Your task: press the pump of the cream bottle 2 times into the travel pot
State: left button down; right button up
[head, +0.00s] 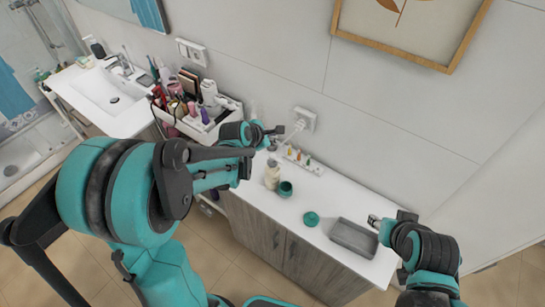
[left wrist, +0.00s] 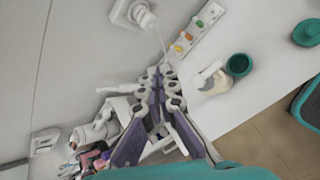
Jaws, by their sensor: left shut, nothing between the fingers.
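The cream bottle (head: 271,177) stands upright on the white counter top. In the left wrist view the pale cream bottle (left wrist: 216,84) shows its white pump head (left wrist: 209,70) on top. The open teal travel pot (head: 285,189) stands right beside it, and it also shows in the left wrist view (left wrist: 239,65). My left gripper (head: 279,133) is shut and empty, above the counter near the wall and apart from the bottle. Its fingers (left wrist: 163,72) point away from the bottle toward the wall socket side. My right gripper (head: 375,221) hangs by the grey tray; its fingers are too small to read.
A teal lid (head: 311,219) lies on the counter, with a grey tray (head: 353,237) to its right. A white strip with several small coloured items (head: 299,157) lies along the wall below a plugged socket (head: 303,119). A crowded cosmetics cart (head: 200,129) stands left.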

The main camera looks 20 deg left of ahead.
pick_arm(q)
jog(key=b, duration=0.5)
send_over(274, 154)
jog(key=s, duration=0.2)
jog(key=f, duration=0.6)
jog(key=shift+w+a+f, duration=0.2)
jog(key=shift+a, duration=0.05)
jog(key=shift+f, duration=0.5)
jog(key=shift+b, duration=0.3)
jog(key=shift+f+b, duration=0.4)
jog(key=shift+b, duration=0.05)
jog(key=shift+f+b, duration=0.8)
jog(key=shift+f, duration=0.1)
jog(key=shift+r, duration=0.1)
dwell(0.5)
jog(key=shift+r+p, duration=0.95)
jog(key=shift+r, duration=0.3)
